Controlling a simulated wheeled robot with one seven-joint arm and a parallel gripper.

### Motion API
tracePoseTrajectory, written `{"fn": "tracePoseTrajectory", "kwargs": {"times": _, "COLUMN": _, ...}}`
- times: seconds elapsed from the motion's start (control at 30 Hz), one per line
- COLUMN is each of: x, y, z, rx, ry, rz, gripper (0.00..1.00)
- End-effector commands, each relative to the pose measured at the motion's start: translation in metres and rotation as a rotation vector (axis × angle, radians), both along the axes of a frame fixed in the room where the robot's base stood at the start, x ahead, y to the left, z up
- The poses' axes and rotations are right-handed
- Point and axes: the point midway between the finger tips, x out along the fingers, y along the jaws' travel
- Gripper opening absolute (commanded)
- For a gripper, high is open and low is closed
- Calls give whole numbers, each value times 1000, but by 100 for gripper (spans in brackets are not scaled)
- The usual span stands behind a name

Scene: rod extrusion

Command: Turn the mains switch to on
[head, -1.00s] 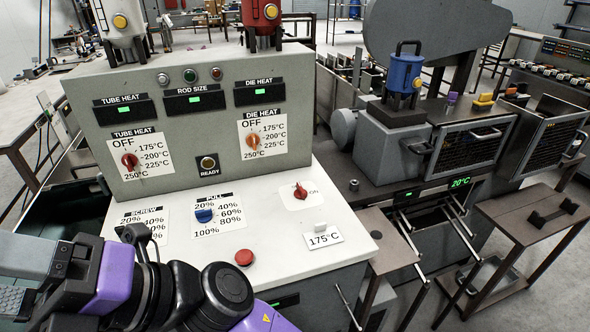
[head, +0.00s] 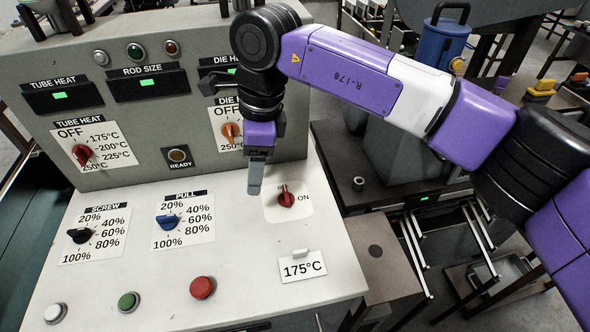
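The mains switch (head: 287,199) is a red rotary knob on a white plate at the right of the white sloping panel. "ON" is printed to the right of the knob; the label above it is partly hidden. My gripper (head: 255,184) points down just left of and above the knob, apart from it in the picture. Only one grey finger shape shows, so I cannot see whether the fingers are apart. Nothing shows held in it. My purple and white arm reaches in from the right.
The blue PULL knob (head: 168,222), black SCREW knob (head: 79,236) and red button (head: 203,288) lie to the left. The upright panel's orange die heat knob (head: 231,131) is close behind my gripper.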

Motion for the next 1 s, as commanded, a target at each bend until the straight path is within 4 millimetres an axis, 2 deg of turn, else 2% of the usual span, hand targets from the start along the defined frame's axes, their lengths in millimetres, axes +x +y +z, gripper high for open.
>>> {"fn": "tracePoseTrajectory", "kwargs": {"times": 0.03, "x": 6, "y": -16, "z": -8, "rx": -61, "ry": -9, "rz": 5, "gripper": 69}}
{"fn": "tracePoseTrajectory", "kwargs": {"times": 0.1, "x": 13, "y": -36, "z": -10, "rx": -133, "ry": -22, "rz": 23, "gripper": 69}}
{"fn": "tracePoseTrajectory", "kwargs": {"times": 0.2, "x": 11, "y": -47, "z": -11, "rx": -181, "ry": -21, "rz": 57, "gripper": 69}}
{"fn": "tracePoseTrajectory", "kwargs": {"times": 0.37, "x": 9, "y": -48, "z": -24, "rx": -183, "ry": -16, "rz": 74, "gripper": 69}}
{"fn": "tracePoseTrajectory", "kwargs": {"times": 0.73, "x": 9, "y": -47, "z": -77, "rx": -180, "ry": -14, "rz": 74, "gripper": 69}}
{"fn": "tracePoseTrajectory", "kwargs": {"times": 1.0, "x": 9, "y": -47, "z": -89, "rx": -179, "ry": -17, "rz": 73, "gripper": 69}}
